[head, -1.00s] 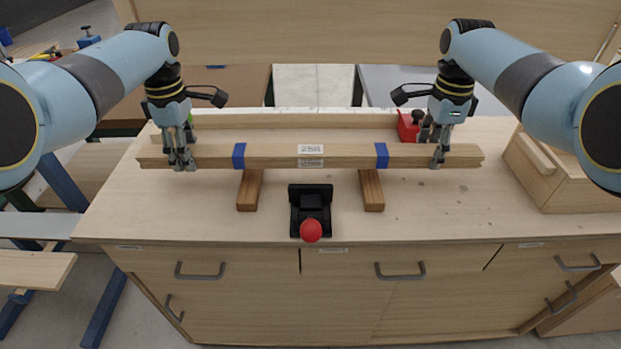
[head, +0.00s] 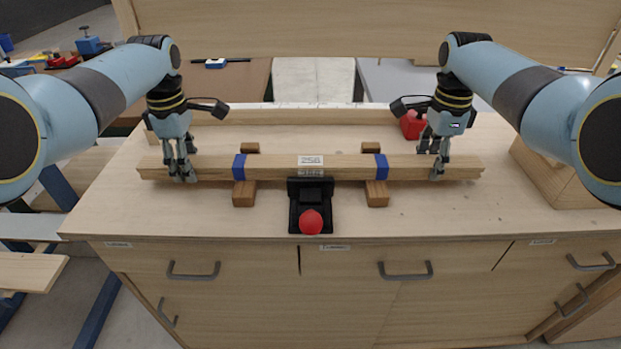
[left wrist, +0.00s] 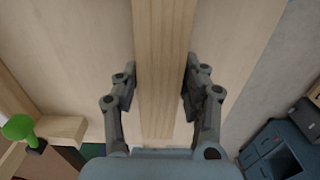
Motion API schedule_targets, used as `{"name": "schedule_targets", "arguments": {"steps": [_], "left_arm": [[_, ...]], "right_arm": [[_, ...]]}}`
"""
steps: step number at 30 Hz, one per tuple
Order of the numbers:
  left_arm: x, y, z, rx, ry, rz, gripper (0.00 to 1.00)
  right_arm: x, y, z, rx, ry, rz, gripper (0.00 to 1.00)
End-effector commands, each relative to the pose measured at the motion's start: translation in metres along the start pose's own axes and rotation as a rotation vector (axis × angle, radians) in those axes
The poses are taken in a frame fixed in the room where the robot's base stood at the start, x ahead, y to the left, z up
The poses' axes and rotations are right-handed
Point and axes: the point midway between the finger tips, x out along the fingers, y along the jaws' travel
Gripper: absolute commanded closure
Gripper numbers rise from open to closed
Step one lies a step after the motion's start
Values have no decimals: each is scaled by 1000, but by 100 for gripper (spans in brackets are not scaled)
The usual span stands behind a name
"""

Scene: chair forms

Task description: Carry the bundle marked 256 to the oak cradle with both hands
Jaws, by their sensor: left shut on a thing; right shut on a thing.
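The long wooden bundle (head: 280,168) has a blue band near each side of its middle and a white label (head: 311,160) reading 256. It lies level across two brown wooden blocks, left (head: 244,193) and right (head: 376,193), which look like the oak cradle. Their ends show in front of and behind it. I cannot tell whether it rests on them or hangs just above. My left gripper (head: 182,172) is shut on its left part; the left wrist view shows the bundle (left wrist: 162,60) between the fingers (left wrist: 160,85). My right gripper (head: 437,168) is shut on its right part.
A black fixture (head: 311,208) with a red ball (head: 311,222) stands between the blocks, at the bundle's front side. A pale rail (head: 290,117) runs along the back of the bench. A red object (head: 411,126) stands behind my right gripper. A wooden box (head: 550,170) is at right.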

Motion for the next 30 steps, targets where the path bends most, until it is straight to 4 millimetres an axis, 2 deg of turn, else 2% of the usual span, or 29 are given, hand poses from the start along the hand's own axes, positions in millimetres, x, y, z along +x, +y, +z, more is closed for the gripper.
{"name": "schedule_targets", "arguments": {"steps": [1,6,14,17,20,30], "left_arm": [[3,0,0,0,1,0,55],[0,0,0,0,1,0,34],[0,0,0,0,0,0,34],[-6,1,0,0,0,3,34],[-21,2,0,0,0,5,34],[-94,1,0,0,0,5,34]], "right_arm": [[3,0,0,0,1,0,55],[0,0,0,0,1,0,34],[0,0,0,0,0,0,34],[0,0,0,0,0,0,34],[0,0,0,0,0,0,34],[0,0,0,0,0,0,34]]}}
